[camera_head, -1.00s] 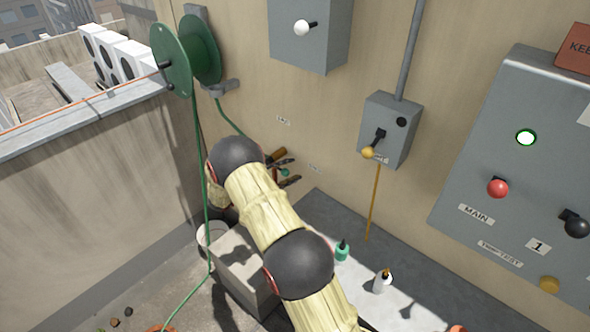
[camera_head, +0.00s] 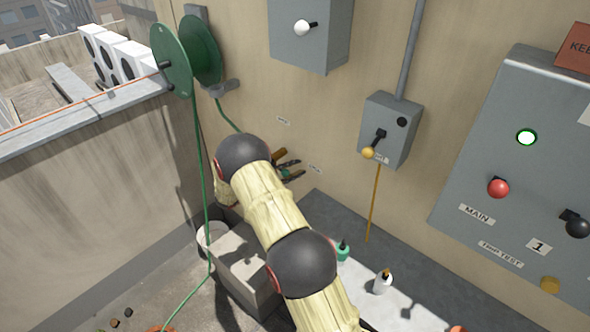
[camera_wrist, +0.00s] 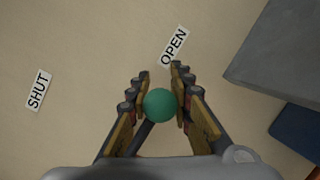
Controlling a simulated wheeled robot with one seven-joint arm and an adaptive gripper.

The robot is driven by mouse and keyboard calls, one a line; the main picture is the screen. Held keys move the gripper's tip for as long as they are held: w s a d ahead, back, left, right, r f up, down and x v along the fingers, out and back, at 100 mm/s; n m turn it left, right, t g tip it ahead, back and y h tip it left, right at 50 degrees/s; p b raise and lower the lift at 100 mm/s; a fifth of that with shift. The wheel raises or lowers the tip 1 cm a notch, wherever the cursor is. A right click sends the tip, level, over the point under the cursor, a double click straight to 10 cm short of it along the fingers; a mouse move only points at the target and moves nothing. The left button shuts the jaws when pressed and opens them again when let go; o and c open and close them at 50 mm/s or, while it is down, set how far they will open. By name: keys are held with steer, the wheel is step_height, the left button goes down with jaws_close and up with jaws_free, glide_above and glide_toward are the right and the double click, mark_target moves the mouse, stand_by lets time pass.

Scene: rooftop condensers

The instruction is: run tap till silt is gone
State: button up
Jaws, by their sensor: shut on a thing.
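My gripper (camera_wrist: 160,100) is shut on the green ball knob (camera_wrist: 160,106) of the tap, with a finger on each side of it. In the wrist view the knob is just below the OPEN label (camera_wrist: 174,46), and the SHUT label (camera_wrist: 38,90) is farther off at the left. In the head view my gripper (camera_head: 289,169) is against the tan wall, partly behind my arm. The tap's spout and any water or silt are hidden from both views.
A green hose (camera_head: 207,215) hangs from a wall reel (camera_head: 172,60). Bottles (camera_head: 382,283) stand on the right. A lever box (camera_head: 390,130) and control panel (camera_head: 520,180) are on the wall.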

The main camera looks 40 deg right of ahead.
jaws_close()
stand_by(0.5)
